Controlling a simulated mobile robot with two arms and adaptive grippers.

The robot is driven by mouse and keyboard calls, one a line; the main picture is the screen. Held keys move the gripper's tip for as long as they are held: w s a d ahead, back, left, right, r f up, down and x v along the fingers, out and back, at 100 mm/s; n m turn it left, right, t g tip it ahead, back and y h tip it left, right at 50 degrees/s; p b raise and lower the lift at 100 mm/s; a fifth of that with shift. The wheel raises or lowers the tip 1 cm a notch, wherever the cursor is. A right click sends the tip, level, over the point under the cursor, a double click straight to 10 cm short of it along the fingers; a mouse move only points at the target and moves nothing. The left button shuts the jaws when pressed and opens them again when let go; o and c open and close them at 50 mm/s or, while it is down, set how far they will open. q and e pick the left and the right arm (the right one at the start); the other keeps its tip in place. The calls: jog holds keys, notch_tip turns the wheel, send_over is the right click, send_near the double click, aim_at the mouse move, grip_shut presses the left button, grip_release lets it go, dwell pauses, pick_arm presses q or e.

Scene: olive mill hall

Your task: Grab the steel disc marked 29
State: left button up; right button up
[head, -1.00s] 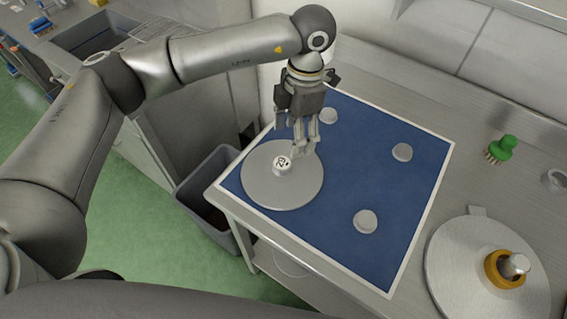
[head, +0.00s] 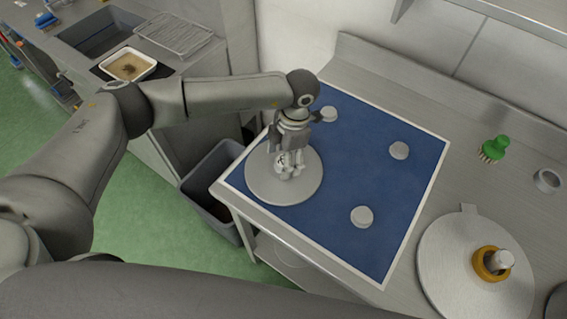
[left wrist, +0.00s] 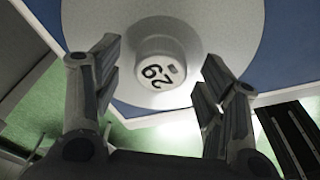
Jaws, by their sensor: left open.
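The steel disc marked 29 (head: 258,187) lies flat on the blue mat at its left corner. In the left wrist view its broad plate (left wrist: 215,25) and its raised round knob (left wrist: 160,66), marked 29 on top, show clearly. My left gripper (head: 288,172) is over the disc, fingers pointing down at the knob, which it partly hides in the head view. In the left wrist view the open fingers stand to either side of the knob with gaps. My right gripper is not in view.
The blue mat (head: 340,180) with a white border carries several small grey pucks, one of them at the front (head: 362,217). Another disc with a yellow ring (head: 432,255) lies at the right. A green brush (head: 494,149) stands behind it. A grey bin (head: 196,190) is below the table's left edge.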

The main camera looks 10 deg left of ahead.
pick_arm(q)
jog(key=c, duration=1.3)
jog(key=shift+c, duration=0.6)
jog(key=shift+w+r, duration=0.1)
